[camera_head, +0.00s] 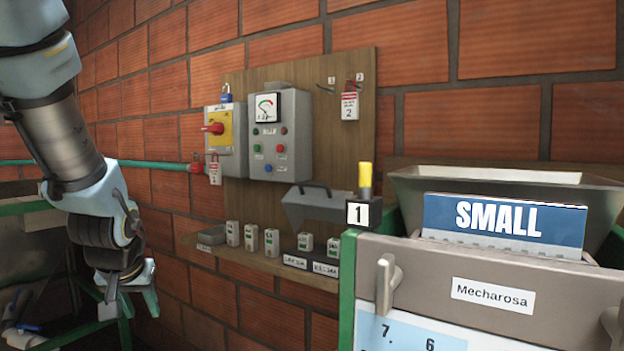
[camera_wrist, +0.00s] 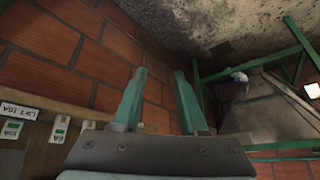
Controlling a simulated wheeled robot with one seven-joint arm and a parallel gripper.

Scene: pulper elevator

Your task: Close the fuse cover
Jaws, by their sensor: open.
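The fuse cover (camera_head: 315,205) is a grey metal hood with a dark handle on the wooden board. It is raised above a shelf with several small white fuses (camera_head: 251,237), which show uncovered. My gripper (camera_head: 130,303) is at the lower left in the head view, well left of the cover and apart from it, pointing down. In the wrist view my gripper (camera_wrist: 159,75) shows two green fingers spread apart with nothing between them. Some white fuses (camera_wrist: 60,130) show there at the lower left; the cover does not show.
A grey control box (camera_head: 280,135) and a red-and-yellow switch (camera_head: 222,130) with padlocks are on the board (camera_head: 350,65). A machine with a "SMALL" sign (camera_head: 505,220) stands at the right. A green pipe (camera_head: 150,165) runs along the brick wall at left.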

